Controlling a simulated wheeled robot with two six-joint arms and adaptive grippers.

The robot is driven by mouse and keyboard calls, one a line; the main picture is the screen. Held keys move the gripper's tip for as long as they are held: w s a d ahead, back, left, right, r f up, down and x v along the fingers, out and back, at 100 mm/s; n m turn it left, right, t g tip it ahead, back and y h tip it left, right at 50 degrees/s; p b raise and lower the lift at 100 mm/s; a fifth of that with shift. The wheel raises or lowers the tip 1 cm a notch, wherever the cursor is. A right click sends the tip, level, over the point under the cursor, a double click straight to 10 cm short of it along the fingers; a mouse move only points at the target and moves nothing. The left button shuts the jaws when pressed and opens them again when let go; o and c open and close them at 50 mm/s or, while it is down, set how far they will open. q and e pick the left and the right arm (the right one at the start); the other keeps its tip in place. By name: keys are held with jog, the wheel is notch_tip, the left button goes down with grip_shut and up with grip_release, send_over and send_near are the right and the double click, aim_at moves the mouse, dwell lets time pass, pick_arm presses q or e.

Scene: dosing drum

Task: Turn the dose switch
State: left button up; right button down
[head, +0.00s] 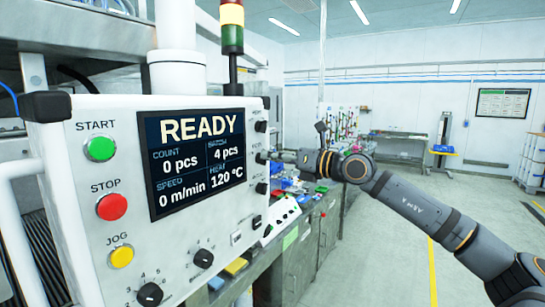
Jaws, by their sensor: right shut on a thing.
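The white control panel (90,200) stands at the left with a lit display (200,160) reading READY. A column of small black switches runs down its right side, with labels too small to read. The top one (261,126), the third one (262,188) and the lowest one (256,221) are free. My right gripper (270,157) reaches in from the right and is shut on the second switch from the top, which it partly hides. I cannot tell from the labels which one is the dose switch. My left gripper is out of view.
Green START (99,148), red STOP (111,206) and yellow JOG (122,256) buttons sit on the panel's left. Two larger black dials (150,293) are at its bottom. A cluttered workbench (300,245) stands behind; the floor (400,245) at right is mostly clear.

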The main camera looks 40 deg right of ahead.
jog(key=shift+d+m, duration=0.15)
jog(key=shift+m, duration=0.75)
jog(key=c, duration=1.4)
grip_release()
jog(key=shift+w, duration=0.1)
